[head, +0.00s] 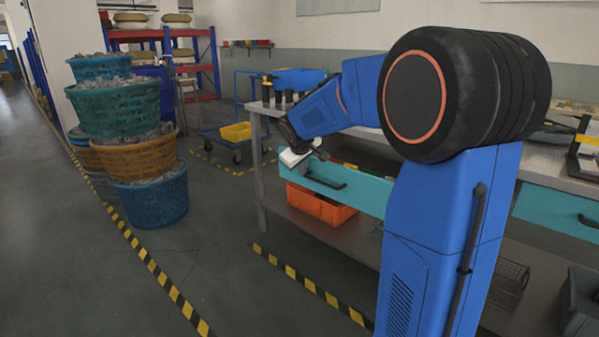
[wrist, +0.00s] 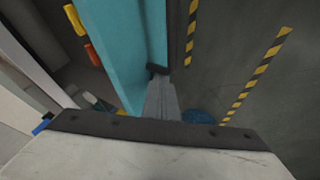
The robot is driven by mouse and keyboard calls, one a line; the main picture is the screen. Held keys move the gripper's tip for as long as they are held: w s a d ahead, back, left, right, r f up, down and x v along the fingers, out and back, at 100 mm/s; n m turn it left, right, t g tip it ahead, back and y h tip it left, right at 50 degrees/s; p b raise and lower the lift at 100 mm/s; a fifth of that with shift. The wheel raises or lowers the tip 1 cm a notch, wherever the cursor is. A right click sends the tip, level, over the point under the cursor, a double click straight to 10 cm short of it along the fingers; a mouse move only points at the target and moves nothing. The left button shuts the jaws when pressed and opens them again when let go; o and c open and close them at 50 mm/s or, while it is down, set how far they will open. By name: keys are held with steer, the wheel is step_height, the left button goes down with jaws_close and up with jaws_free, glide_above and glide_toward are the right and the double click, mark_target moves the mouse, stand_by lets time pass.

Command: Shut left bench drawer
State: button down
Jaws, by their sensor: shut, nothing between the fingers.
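The left bench drawer (head: 365,190) is teal with a dark bar handle (head: 328,183). It stands pulled out from under the bench top, with small tools and coloured items showing inside. My gripper (head: 321,152) is shut and empty, above the drawer's left part near its front panel. In the wrist view the closed fingers (wrist: 160,85) reach toward the teal drawer front (wrist: 125,45), with a dark piece at their tip. I cannot tell whether they touch the panel. My arm hides the drawer's right end in the head view.
The metal bench (head: 262,180) carries tools on top. An orange bin (head: 318,207) sits on its lower shelf. A second teal drawer (head: 555,212) is at the right. Stacked baskets (head: 150,195) stand left. Open floor with striped tape (head: 300,280) lies in front.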

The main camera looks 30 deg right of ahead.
steer(key=w+d, duration=0.3)
steer(key=d, duration=0.6)
steer(key=w+d, duration=0.3)
steer(key=d, duration=0.6)
steer(key=w+d, duration=0.3)
steer(key=d, duration=0.6)
steer(key=shift+w, duration=0.35)
steer(key=shift+w+d+r, duration=0.1)
steer(key=shift+w+d, duration=0.1)
steer(key=shift+d, duration=0.25)
steer(key=shift+d, duration=0.1)
steer(key=shift+a, duration=0.35)
steer(key=a, duration=0.1)
steer(key=s+a, duration=0.2)
steer(key=shift+a+r, duration=0.35)
steer(key=shift+a, duration=0.05)
steer(key=v, duration=0.9)
steer(key=shift+a+f, duration=0.1)
